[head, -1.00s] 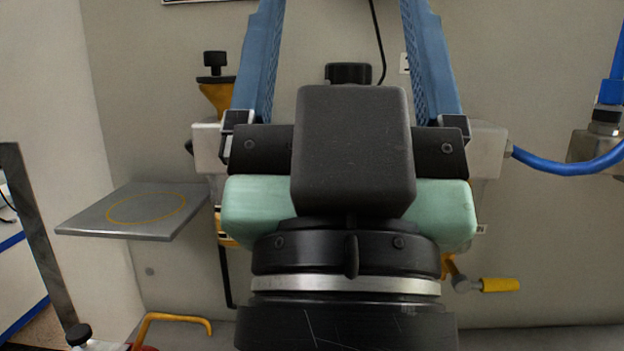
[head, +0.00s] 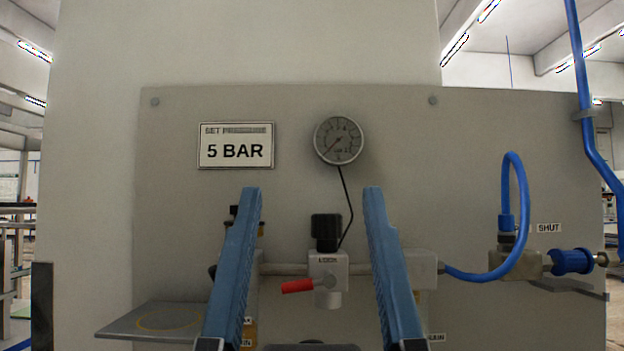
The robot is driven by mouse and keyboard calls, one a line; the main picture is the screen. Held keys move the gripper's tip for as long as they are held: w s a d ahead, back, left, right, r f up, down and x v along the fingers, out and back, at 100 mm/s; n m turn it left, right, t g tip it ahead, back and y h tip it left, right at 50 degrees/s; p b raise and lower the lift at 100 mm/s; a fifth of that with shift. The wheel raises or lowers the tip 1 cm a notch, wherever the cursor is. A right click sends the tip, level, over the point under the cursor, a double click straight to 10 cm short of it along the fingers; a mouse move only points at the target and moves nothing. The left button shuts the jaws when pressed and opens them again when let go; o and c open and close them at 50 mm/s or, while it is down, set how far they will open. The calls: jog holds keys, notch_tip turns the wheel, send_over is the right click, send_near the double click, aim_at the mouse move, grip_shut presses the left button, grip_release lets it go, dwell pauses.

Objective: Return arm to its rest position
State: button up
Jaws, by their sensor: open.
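My gripper (head: 311,190) is at the bottom middle of the head view. Its two blue ribbed fingers point up and stand wide apart, with nothing between them that they touch. The gripper is open and empty. Behind the fingers is a grey panel with a valve body (head: 328,264), a black knob (head: 326,228) and a red lever (head: 297,286). My fingers hide parts of the pipe and fittings to either side of the valve. The rest of my arm is almost wholly below the frame.
A pressure gauge (head: 339,140) and a "5 BAR" sign (head: 236,145) are on the panel. A grey shelf (head: 150,321) with a yellow ring juts out at lower left. A blue hose (head: 524,205) loops at right, by a blue-handled valve (head: 572,261).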

jog(key=shift+s+r, duration=0.2)
jog(key=shift+r, duration=0.2)
notch_tip(320, 180, up, 22)
jog(key=p, duration=2.2)
jog(key=shift+r+p, duration=0.25)
jog(key=shift+p, duration=0.15)
